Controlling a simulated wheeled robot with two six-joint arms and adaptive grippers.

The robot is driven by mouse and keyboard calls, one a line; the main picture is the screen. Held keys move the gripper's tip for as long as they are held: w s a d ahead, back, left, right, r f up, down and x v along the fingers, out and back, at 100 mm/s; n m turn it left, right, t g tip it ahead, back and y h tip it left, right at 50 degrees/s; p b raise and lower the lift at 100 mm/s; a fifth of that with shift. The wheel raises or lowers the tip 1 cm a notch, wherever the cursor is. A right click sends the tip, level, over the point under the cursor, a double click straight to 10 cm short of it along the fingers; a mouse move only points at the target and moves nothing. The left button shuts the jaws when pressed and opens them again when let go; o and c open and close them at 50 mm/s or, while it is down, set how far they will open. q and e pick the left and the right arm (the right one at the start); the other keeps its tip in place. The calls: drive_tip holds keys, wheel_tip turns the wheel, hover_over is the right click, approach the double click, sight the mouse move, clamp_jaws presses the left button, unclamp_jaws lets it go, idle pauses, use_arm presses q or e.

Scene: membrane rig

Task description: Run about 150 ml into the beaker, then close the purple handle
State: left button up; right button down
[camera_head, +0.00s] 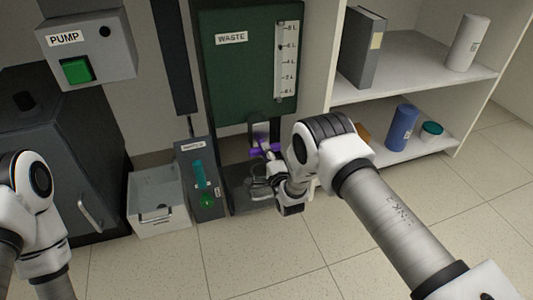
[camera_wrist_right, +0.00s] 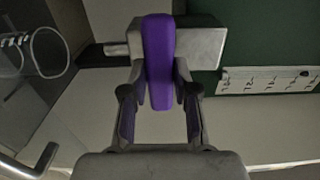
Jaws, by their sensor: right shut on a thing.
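The purple handle (camera_head: 265,149) is on the valve below the green waste tank (camera_head: 240,75). In the right wrist view the handle (camera_wrist_right: 158,48) lies across the grey valve body (camera_wrist_right: 205,48). My right gripper (camera_wrist_right: 160,78) is shut on the handle, one finger on each side. A clear round rim (camera_wrist_right: 45,52), apparently the beaker's, shows at the left of the wrist view. Its liquid level cannot be read. My left gripper is outside the view.
The tank has a level scale (camera_head: 286,60). A grey box with a green button (camera_head: 207,200) and a pale bin (camera_head: 158,200) stand left of the valve. White shelves (camera_head: 420,150) with a blue container (camera_head: 402,128) are on the right. The floor in front is clear.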

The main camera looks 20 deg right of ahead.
idle(0.5)
drive_tip(key=m+p, duration=0.1)
drive_tip(key=m, duration=0.1)
drive_tip(key=shift+m, duration=0.4)
drive_tip(key=m, duration=0.2)
drive_tip(key=shift+m+p, duration=0.4)
